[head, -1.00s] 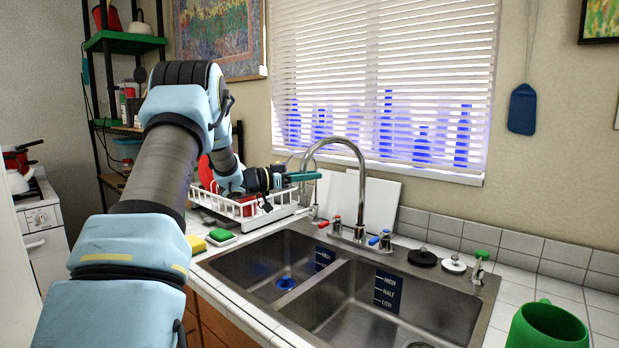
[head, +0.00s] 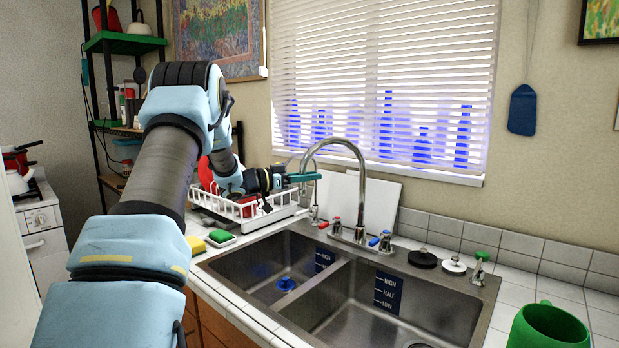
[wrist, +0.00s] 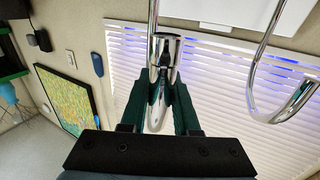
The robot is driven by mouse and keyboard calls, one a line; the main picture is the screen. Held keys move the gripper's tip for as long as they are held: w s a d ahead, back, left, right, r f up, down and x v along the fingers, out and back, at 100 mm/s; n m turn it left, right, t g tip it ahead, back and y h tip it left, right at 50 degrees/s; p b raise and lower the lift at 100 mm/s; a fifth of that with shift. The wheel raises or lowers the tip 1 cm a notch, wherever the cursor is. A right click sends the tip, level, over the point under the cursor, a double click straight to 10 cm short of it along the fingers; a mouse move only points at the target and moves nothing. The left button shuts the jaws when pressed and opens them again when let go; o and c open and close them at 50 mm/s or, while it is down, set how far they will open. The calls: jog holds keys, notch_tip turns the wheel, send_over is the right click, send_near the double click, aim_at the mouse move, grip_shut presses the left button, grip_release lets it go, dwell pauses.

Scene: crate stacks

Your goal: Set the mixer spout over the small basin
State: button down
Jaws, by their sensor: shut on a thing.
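The chrome mixer spout (head: 345,142) arches from its base between red and blue taps behind the sink. It swings to the left in the head view. My gripper (head: 303,177) is shut on the spout's down-turned end, its green fingers on either side of the chrome tube. In the wrist view, my gripper (wrist: 158,100) clasps the spout end (wrist: 165,50). The left basin (head: 240,268), which looks the smaller, has a blue drain plug. The larger-looking right basin (head: 335,310) is beside it. The spout end's exact place over the left basin's rear is hard to tell.
A thin curved second tap (wrist: 300,100) stands close beside the gripper. A white dish rack (head: 235,208) lies under my wrist. The space above the basins is clear.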

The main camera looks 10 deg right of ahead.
jog(key=shift+d+r, duration=0.1)
jog(key=shift+r, duration=0.1)
jog(key=c, duration=0.7)
grip_release()
jog(key=shift+f, duration=0.1)
jog(key=shift+o, duration=0.2)
jog(key=s+a+b, duration=0.2)
jog(key=a+b, duration=0.2)
jog(key=a, duration=0.6)
jog(key=shift+a, duration=0.35)
jog(key=shift+s, duration=0.1)
